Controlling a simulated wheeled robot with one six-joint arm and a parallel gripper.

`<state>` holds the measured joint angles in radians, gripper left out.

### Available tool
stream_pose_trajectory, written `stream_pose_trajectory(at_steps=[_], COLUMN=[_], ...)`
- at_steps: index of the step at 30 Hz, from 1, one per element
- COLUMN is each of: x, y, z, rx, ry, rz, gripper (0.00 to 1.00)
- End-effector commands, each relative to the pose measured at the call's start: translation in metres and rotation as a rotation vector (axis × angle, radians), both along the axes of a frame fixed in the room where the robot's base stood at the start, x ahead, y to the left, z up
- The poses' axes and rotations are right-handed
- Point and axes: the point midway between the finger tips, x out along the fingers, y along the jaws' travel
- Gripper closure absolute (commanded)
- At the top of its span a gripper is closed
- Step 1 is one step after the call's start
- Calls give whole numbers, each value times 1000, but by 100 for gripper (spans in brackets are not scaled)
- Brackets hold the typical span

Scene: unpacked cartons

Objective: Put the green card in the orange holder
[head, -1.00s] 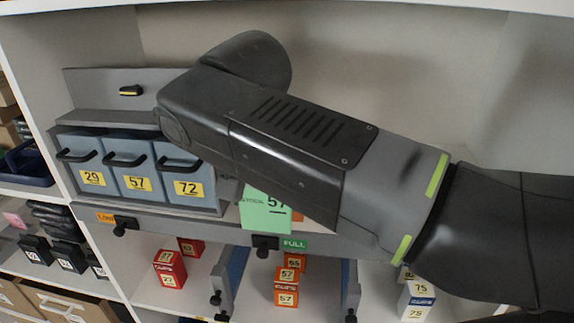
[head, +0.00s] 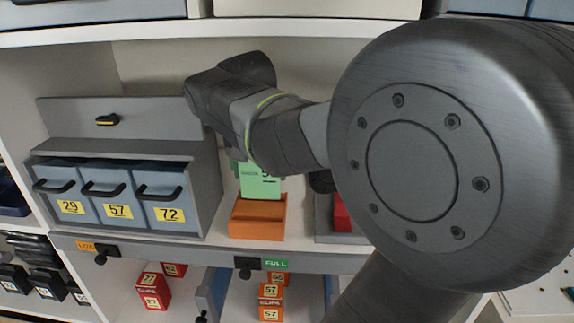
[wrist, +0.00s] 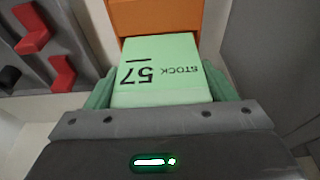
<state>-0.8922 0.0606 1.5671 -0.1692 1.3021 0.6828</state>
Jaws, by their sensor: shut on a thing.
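The green card (head: 260,182), printed 57 and STOCK in the wrist view (wrist: 158,75), is held upright in my gripper (wrist: 160,85). The green fingers are shut on it, one at each side. The orange holder (head: 257,220) stands on the shelf to the right of the blue bins. The card's lower edge meets the upper part of the holder in the head view, and the holder (wrist: 155,18) lies just beyond the card's far edge in the wrist view. I cannot tell whether the edge is inside the slot. My arm hides most of the gripper in the head view.
A grey rack with blue bins (head: 118,195) numbered 29, 57 and 72 stands close on the left. A grey tray with red pieces (wrist: 62,72) is on the other side. Tags LOW and FULL (head: 276,263) sit on the shelf edge, with orange boxes (head: 270,300) below.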

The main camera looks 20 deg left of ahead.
Motion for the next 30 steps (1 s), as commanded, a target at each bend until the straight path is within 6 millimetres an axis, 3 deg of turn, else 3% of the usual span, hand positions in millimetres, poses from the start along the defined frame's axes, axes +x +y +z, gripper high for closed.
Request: stream_pose_trajectory(at_steps=[3,10,22,23,25,26,30], x=[12,9,9,9,9,9,9], y=[2,2,2,2,2,2,2], z=[0,-33,-40,-39,-38,-38,-38], rx=[-1,0,0,0,0,0,0], ry=[1,0,0,0,0,0,0], rz=[-4,0,-1,-1,-1,-1,-1], gripper=[45,45,45,19,5,1,1])
